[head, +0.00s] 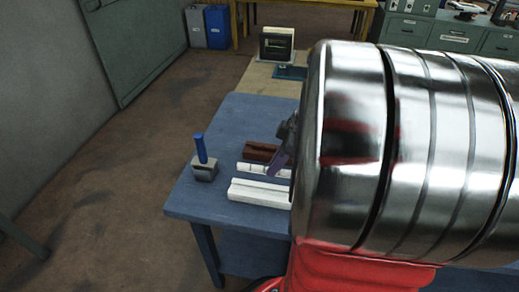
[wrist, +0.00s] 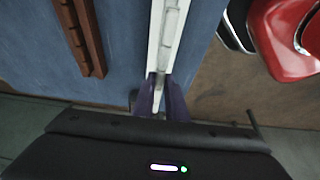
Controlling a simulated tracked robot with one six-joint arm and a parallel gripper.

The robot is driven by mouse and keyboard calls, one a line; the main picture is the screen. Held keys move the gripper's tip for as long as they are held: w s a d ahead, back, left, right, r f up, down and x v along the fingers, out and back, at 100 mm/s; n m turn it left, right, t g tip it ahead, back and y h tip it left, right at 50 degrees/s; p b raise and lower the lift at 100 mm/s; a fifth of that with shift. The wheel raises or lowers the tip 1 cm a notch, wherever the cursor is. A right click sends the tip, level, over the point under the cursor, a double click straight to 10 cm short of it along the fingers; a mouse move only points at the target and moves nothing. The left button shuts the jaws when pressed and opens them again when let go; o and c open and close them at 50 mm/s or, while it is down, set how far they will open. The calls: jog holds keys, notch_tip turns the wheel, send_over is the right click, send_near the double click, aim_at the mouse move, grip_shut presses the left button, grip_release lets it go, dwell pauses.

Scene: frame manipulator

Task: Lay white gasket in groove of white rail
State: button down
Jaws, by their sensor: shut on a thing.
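The white rail (head: 258,193) lies on the blue table in the head view. In the wrist view its pale edge (wrist: 154,38) runs up the picture. The white gasket (head: 251,168), a thin strip with darker marks, shows just behind the rail in the head view. In the wrist view the gasket (wrist: 169,32) lines up over the rail; the height between them is hard to judge. My gripper (head: 279,161) is shut on the gasket's near end, with purple fingers (wrist: 161,101) either side of it in the wrist view. My arm hides the right part of the rail.
A brown rail (head: 261,152) lies behind the gasket; it is on the left in the wrist view (wrist: 80,36). A grey block with a blue handle (head: 203,163) stands at the left edge of the blue table (head: 228,127). The table is bare behind the brown rail.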

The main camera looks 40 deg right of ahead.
jog(key=shift+f, duration=4.1)
jog(key=c, duration=1.7)
grip_release()
jog(key=v, duration=1.3)
jog(key=shift+s+r, duration=0.25)
jog(key=shift+r, duration=0.05)
